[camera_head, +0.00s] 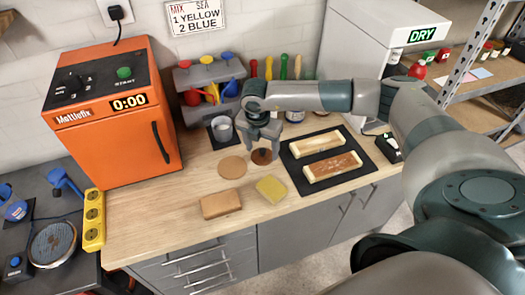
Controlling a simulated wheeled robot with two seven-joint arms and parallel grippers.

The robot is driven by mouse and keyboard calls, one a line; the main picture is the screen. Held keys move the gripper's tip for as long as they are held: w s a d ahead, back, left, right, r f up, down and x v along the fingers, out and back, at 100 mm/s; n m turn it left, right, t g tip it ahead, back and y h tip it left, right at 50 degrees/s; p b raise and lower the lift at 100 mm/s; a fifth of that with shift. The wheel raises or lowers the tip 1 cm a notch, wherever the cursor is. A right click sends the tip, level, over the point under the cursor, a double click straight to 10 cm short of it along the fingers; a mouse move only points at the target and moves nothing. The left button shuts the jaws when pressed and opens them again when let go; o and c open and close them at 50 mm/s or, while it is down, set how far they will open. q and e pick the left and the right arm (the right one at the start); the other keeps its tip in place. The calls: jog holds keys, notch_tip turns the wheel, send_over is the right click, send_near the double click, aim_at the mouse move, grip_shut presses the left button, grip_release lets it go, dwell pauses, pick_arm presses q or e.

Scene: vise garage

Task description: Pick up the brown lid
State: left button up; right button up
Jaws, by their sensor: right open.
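A small dark brown disc, seemingly the brown lid (262,157), lies flat on the wooden bench top. My right gripper (262,151) points down right over it, its fingers open on either side. The fingers partly hide the lid, and I cannot tell whether they touch it. A larger tan disc (232,167) lies just left of the lid. My left gripper does not show.
A grey metal cup (222,128) stands on a dark square behind left. A black mat (327,160) with two wooden pieces lies close on the right. A brown block (221,204) and a yellow sponge-like block (271,189) lie in front. An orange machine (112,115) stands left.

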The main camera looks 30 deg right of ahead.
jog(key=shift+d+f, duration=0.1)
jog(key=shift+f, duration=0.4)
jog(key=c, duration=1.4)
jog(key=shift+s, duration=0.15)
grip_shut()
